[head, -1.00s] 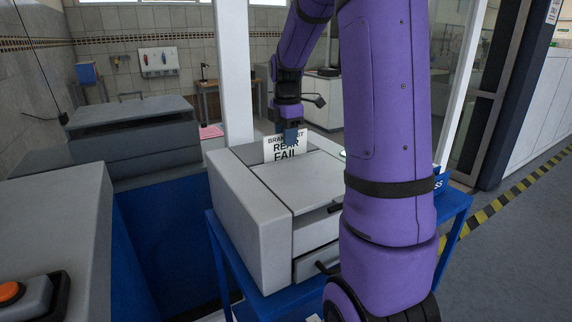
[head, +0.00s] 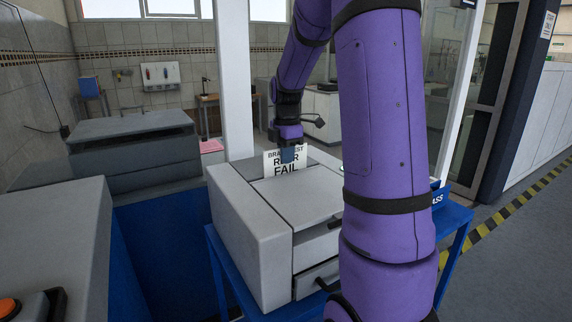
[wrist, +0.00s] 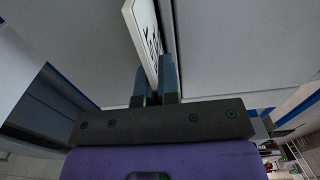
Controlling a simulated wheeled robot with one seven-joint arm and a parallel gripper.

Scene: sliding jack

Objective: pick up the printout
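The printout (head: 272,164) is a white sheet standing upright in the top of a grey printer (head: 248,220), with black text reading "BRAKE TEST REAR FAIL". My gripper (head: 288,154) points down over its top edge, and one blue finger covers part of the text. In the wrist view the sheet (wrist: 146,32) shows edge-on and runs down between the two fingers of my gripper (wrist: 155,78). The fingers are apart, with a gap still visible between them. The lower edge of the sheet is hidden in the printer.
The printer stands on a blue stand (head: 455,215) with a tray labelled "PASS" at its right. A grey cabinet with an orange button (head: 8,308) is at the lower left. A white post (head: 234,80) rises behind the printer. My arm hides the printer's right side.

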